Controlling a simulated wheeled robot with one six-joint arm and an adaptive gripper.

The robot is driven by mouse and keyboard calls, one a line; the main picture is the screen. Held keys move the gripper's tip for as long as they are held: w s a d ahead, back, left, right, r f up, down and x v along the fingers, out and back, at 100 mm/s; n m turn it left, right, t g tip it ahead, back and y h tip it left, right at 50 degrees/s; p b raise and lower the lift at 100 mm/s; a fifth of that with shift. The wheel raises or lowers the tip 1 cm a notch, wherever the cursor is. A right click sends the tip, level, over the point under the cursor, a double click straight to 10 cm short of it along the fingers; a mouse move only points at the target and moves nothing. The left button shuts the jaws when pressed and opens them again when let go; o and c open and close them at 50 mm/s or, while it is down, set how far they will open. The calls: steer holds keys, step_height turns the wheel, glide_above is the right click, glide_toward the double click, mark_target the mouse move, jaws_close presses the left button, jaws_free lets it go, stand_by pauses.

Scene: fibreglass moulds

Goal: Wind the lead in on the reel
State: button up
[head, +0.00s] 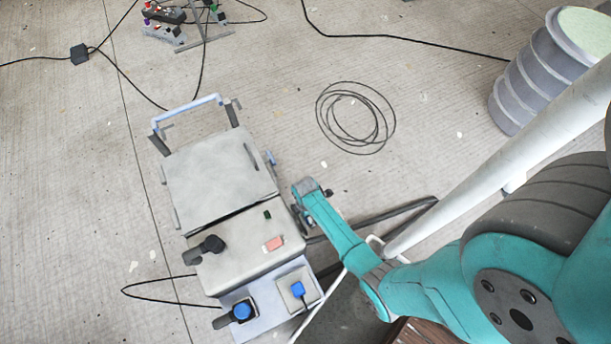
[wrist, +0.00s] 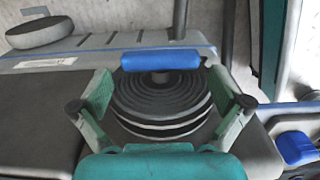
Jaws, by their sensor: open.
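In the wrist view, the reel (wrist: 162,112) shows as stacked dark and grey rings, lying between the two fingers of my gripper (wrist: 158,82). A blue grip (wrist: 160,59), which looks like the reel's handle, lies across the top of the rings, just beyond the fingertips. My gripper is open and nothing is clamped in it. In the head view my arm reaches the right side of a grey machine (head: 220,180), and the reel is not clearly seen there. A black cable (head: 160,302) loops out on the machine's left; I cannot tell whether it is the lead.
A loose coil of black cable (head: 355,118) lies on the floor. A ribbed grey drum (head: 545,70) stands at the upper right. More cables, a small black box (head: 79,54) and a stand (head: 200,30) are at the top left. Floor left of the machine is mostly clear.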

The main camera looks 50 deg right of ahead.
steer(key=shift+f, duration=1)
steer(key=shift+c, duration=0.3)
steer(key=c, duration=1.3)
steer(key=shift+o, duration=0.2)
